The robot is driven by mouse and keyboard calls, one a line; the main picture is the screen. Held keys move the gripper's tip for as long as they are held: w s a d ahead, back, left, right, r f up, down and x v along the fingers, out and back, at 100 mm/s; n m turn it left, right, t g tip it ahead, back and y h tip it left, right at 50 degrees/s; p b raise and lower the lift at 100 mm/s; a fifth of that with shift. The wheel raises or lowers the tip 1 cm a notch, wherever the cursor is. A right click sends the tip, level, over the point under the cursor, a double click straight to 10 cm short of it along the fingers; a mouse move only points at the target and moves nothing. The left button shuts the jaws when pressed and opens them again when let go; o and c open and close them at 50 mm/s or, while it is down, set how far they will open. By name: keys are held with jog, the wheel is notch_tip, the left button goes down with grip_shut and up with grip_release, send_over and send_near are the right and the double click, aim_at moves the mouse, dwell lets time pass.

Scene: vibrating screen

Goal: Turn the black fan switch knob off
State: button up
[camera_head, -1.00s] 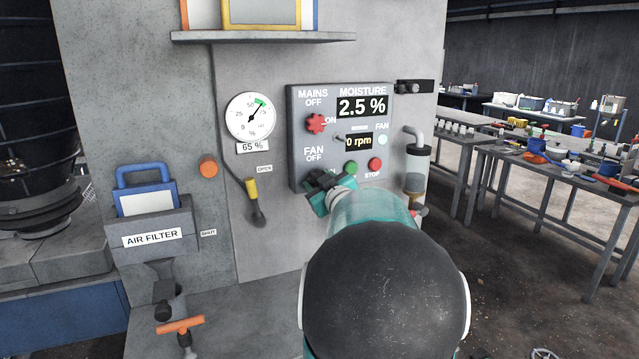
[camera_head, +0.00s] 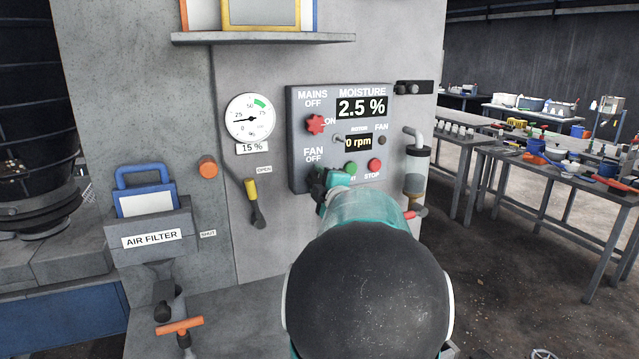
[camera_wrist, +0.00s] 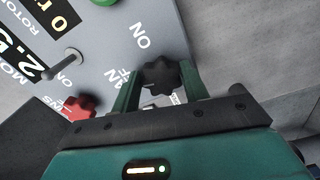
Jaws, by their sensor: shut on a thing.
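The black fan knob (camera_wrist: 166,78) sits on the grey control panel (camera_head: 297,112), below the FAN OFF label (camera_head: 313,155). My gripper (camera_wrist: 160,88) is shut on the knob, one finger on each side of it in the wrist view. In the head view my gripper (camera_head: 325,184) is at the panel's lower left, and my arm partly hides the knob and the lower panel. The FAN lamp (camera_head: 382,140) is dark. The rotor display (camera_head: 358,142) reads 0 rpm. I cannot tell the knob's exact pointing direction.
The red mains knob (camera_head: 316,124) is above the fan knob. A small toggle lever (camera_wrist: 66,62), green button (camera_head: 351,168) and red STOP button (camera_head: 375,165) are close by. A gauge (camera_head: 249,118) reads 15 %. A yellow-handled lever (camera_head: 252,190) hangs left.

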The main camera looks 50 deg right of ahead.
jog(key=shift+f+n, duration=0.15)
jog(key=shift+n, duration=1.05)
jog(key=o, duration=1)
jog(key=shift+c, duration=0.2)
jog(key=v, duration=1.4)
jog(key=shift+w, duration=0.15)
